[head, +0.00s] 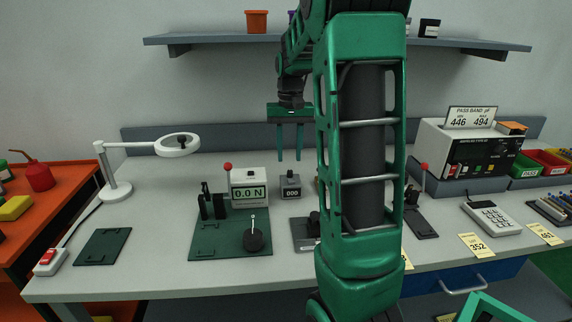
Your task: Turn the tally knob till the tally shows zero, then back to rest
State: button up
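The tally (290,187) is a small grey box on the bench, just right of the force gauge. Its display appears to read 000. A small dark tally knob (289,172) stands on its top. My gripper (290,157) hangs above and behind the tally in the picture, its two green fingers pointing down. The fingers are apart with nothing between them. They look clear of the knob; the exact depth between them is hard to tell.
A force gauge (250,188) reading 0.0 N stands on a green plate (205,243) left of the tally. My arm hides the bench right of it. A magnifier lamp (178,145) stands left; a tester (465,150) and calculator (492,216) stand right.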

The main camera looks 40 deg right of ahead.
notch_tip(320, 180, up, 6)
jog(key=shift+w+f, duration=0.1)
jog(key=shift+a, duration=0.1)
dwell(0.6)
